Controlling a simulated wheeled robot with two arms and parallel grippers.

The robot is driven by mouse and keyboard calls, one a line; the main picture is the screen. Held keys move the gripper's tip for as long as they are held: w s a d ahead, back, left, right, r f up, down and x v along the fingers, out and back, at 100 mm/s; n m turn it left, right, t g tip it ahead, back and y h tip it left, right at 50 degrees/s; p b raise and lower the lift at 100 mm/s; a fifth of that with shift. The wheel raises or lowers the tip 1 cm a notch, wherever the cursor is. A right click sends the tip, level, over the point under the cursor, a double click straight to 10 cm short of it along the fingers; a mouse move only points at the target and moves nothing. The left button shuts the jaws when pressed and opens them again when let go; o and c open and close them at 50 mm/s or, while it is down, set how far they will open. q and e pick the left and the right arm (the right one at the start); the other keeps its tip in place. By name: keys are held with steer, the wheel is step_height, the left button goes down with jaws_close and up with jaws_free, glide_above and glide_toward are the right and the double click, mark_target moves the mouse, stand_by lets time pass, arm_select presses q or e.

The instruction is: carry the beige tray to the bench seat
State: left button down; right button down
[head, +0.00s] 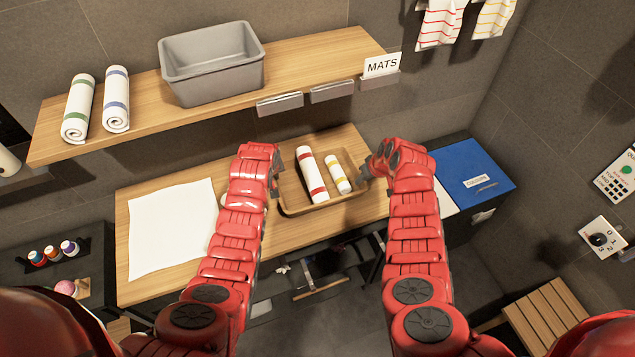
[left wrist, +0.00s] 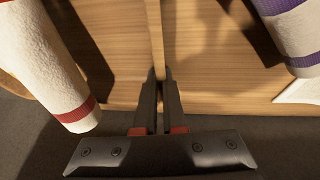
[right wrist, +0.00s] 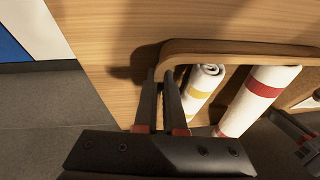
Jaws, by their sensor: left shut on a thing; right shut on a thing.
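The beige tray (head: 345,200) is over the wooden counter, with a red-striped rolled towel (head: 312,175) and a yellow-striped rolled towel (head: 338,174) in it. I cannot tell whether it touches the counter. My left gripper (head: 279,165) is shut on its left wall; the fingers pinch that wall (left wrist: 155,35) in the left wrist view. My right gripper (head: 366,168) is shut on its right side; the fingers are at the tray's corner (right wrist: 240,47) in the right wrist view. The slatted bench seat (head: 545,315) is at the lower right, partly cut off.
A white mat (head: 172,228) lies on the counter's left part. A purple-striped towel (left wrist: 290,30) is beside the tray, mostly hidden by my left arm. A blue-topped bin (head: 465,170) stands right of the counter. A shelf (head: 330,55) with a grey bin (head: 213,75) hangs above.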

stand_by(0.7)
